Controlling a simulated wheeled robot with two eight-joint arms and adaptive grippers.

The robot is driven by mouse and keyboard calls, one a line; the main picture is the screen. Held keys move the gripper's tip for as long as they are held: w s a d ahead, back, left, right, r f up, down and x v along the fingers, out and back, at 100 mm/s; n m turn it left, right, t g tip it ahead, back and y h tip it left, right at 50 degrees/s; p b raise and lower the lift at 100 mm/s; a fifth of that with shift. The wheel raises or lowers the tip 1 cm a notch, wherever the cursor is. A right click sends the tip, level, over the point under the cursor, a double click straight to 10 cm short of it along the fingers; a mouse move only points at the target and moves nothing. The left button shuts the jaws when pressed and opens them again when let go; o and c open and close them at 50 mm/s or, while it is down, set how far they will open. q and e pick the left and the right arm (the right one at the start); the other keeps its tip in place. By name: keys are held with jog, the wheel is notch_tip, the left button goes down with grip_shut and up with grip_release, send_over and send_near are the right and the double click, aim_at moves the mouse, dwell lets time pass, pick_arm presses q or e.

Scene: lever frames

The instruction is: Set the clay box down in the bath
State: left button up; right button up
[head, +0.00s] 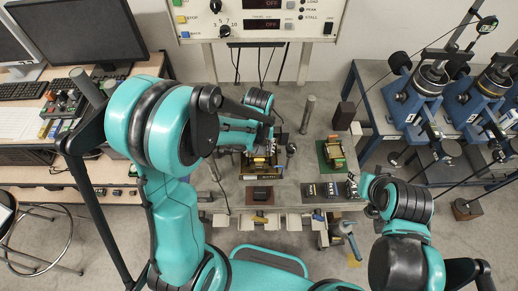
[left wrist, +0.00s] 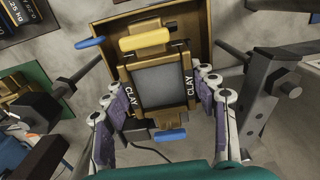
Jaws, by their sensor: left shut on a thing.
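The clay box (left wrist: 164,87) has a dark grey face in a brass-coloured frame marked CLAY on both sides. My left gripper (left wrist: 164,104) is shut on it, with purple finger pads against its left and right sides. A brown, open-walled tray (left wrist: 199,22), which looks like the bath, lies behind and around the box's far end. Whether the box touches its floor cannot be told. In the head view the left gripper (head: 262,146) is above a dark, labelled tray (head: 262,177), mostly hidden by my arm.
A green plate with a brass-and-yellow block (head: 333,154) stands to the right on the bench. Small dark blocks (head: 326,190) sit near the front edge. Metal posts (head: 308,113) rise behind. A control panel (head: 262,20) hangs at the back, and blue-framed machines (head: 420,90) stand right.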

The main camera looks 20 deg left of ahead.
pick_arm(q)
jog(key=shift+f+b, duration=1.8)
jog(key=shift+f, duration=0.25)
jog(key=o, duration=1.5)
notch_tip(320, 180, up, 12)
